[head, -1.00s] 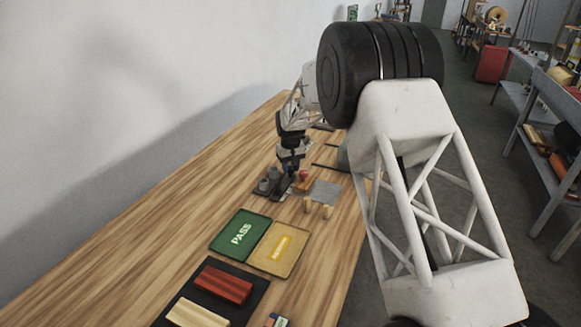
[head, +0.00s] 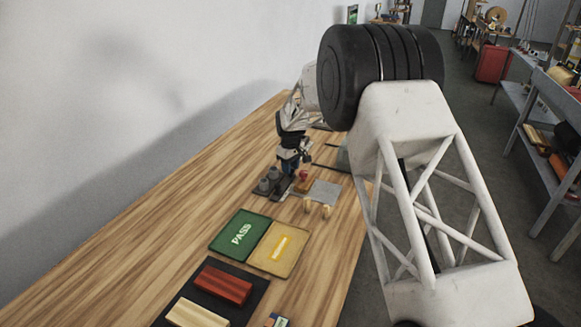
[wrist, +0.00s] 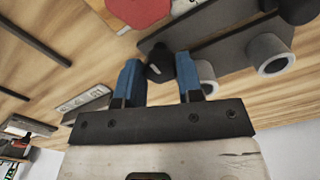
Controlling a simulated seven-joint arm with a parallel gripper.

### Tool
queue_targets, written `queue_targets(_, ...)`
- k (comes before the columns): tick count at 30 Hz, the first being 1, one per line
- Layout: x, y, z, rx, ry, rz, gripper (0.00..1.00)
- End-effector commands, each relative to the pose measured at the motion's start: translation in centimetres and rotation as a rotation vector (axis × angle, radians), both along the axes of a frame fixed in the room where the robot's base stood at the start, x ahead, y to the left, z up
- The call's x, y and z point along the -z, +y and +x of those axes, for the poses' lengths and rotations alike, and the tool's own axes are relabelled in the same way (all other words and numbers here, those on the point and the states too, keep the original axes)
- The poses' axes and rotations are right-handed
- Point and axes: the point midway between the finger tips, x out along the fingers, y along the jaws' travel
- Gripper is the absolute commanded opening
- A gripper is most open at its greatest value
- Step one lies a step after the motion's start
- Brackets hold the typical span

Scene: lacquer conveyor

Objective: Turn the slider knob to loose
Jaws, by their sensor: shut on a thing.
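My gripper (wrist: 160,80) has two blue fingers on either side of a small dark knob (wrist: 157,66) in the wrist view, which I take for the slider knob. It is shut on this knob, and the knob appears tilted between the fingertips. The knob stands at the end of a dark plate (wrist: 222,42). In the head view my gripper (head: 289,172) is down at the dark fixture (head: 274,186). The fingers hide the knob there. Any loose marking is too small to read.
Grey cylinders (wrist: 270,53) stand close beside the fingers. A red button (head: 304,175) and a grey plate (head: 325,191) lie right of the gripper. A green PASS tray (head: 240,233), a yellow tray (head: 280,246) and a black mat (head: 254,292) lie nearer. The table's left side is clear.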

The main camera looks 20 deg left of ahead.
Motion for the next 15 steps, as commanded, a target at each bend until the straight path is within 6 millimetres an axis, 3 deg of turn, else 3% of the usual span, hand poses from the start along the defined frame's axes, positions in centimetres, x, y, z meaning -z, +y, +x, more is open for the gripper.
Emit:
queue_targets(4, -0.09, 0.02, 0.03, 0.0, -0.001, 0.001, 0.1)
queue_targets(5, -0.09, 0.02, 0.03, 0.0, -0.001, 0.001, 0.37)
queue_targets(9, -0.06, 0.02, 0.02, 0.001, -0.001, 0.001, 0.58)
queue_targets(15, -0.03, 0.01, 0.02, 0.001, 0.0, 0.0, 0.59)
